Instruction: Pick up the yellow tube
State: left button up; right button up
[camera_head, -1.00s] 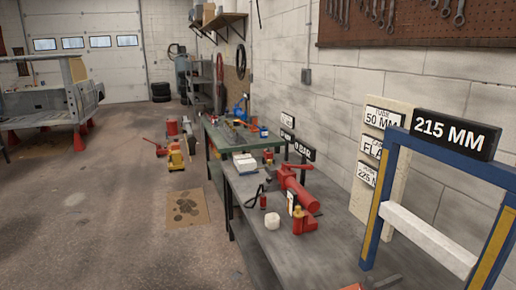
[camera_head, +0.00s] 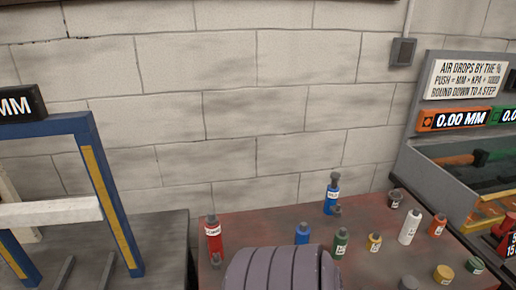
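A small yellow bottle (camera_head: 374,242) with a dark cap and a white label stands upright on the reddish-brown bench top (camera_head: 270,226). A low, round yellow container (camera_head: 443,272) stands nearer the front right of the same bench. I cannot tell which of these is the yellow tube. Neither of my grippers is in view.
A large ribbed purple-grey shape hides the bench's lower middle. A blue frame (camera_head: 112,190) stands left; a grey tray (camera_head: 440,185) right.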

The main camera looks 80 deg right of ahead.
aim_at(374, 242)
jog(key=z, duration=3.5)
jog(key=u, duration=0.45)
jog(key=j+u, duration=0.1)
jog(key=u, duration=0.8)
jog(key=i+j+u, duration=0.1)
jog(key=u, duration=1.3)
jog(key=i+z, duration=0.1)
jog(key=z, duration=2.85)
jog(key=i+l+u, duration=0.1)
jog(key=l, duration=0.2)
jog(key=i+l+u, duration=0.15)
jog(key=k+l, duration=0.05)
jog(key=l, duration=0.05)
